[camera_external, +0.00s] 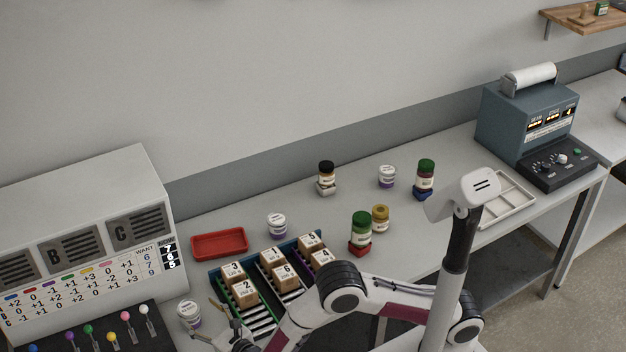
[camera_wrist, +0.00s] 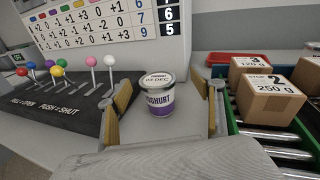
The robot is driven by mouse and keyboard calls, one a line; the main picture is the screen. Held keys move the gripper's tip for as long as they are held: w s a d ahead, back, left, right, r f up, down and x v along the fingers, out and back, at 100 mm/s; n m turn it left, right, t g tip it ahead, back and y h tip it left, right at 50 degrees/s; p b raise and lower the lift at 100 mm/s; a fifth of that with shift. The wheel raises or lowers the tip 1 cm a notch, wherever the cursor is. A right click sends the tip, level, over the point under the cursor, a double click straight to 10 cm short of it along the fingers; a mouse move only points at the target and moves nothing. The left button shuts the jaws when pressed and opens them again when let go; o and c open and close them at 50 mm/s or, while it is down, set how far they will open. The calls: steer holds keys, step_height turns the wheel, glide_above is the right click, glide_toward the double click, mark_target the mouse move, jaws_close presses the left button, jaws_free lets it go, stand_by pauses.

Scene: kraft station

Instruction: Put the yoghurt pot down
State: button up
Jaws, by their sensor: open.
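The yoghurt pot (camera_external: 188,315) is a small white-lidded jar with a purple label. It stands upright on the grey bench between the lever panel and the roller rack. In the wrist view the yoghurt pot (camera_wrist: 158,98) shows its "YOGHURT" label and a dated lid. My gripper (camera_external: 207,320) is low beside it, on its right in the external view. In the wrist view my gripper (camera_wrist: 168,92) is open, one finger to each side of the pot, with a gap on both sides. The pot's far side is hidden.
A roller rack (camera_external: 215,282) with numbered boxes is close on the right. A lever panel (camera_wrist: 75,105) is close on the left, below a white score cabinet (camera_external: 85,230). A red tray (camera_external: 219,244) and several jars stand farther back.

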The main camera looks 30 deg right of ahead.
steer(key=w+d+r+n+g+y, duration=0.1)
steer(key=w+d+r+n+g, duration=0.2)
steer(key=w+d+r+n, duration=0.7)
steer(key=s+d+r+n+g, duration=0.1)
steer(key=d+r+n, duration=0.3)
steer(key=d, duration=0.3)
steer(key=s+d+r+n+g, duration=0.1)
steer(key=d+r+n+g, duration=0.2)
steer(key=d, duration=0.4)
steer(key=s+d+r+n+g+h, duration=0.1)
steer(key=s+d+n, duration=0.35)
steer(key=d, duration=0.45)
steer(key=s+d+r+n+h, duration=0.1)
steer(key=s+d+n, duration=0.35)
steer(key=d, duration=0.35)
steer(key=s+d+f+n+g+h, duration=0.1)
steer(key=s+d+f+n+h, duration=0.1)
steer(key=s+d, duration=0.6)
steer(key=s+d+f+n+g+h, duration=0.2)
steer(key=s+d+f+n, duration=0.1)
steer(key=s+d, duration=0.4)
steer(key=shift+s+d+n, duration=0.35)
steer(key=shift+s+n, duration=0.05)
steer(key=shift+s, duration=0.8)
steer(key=shift+o, duration=0.4)
steer(key=shift+w, duration=0.1)
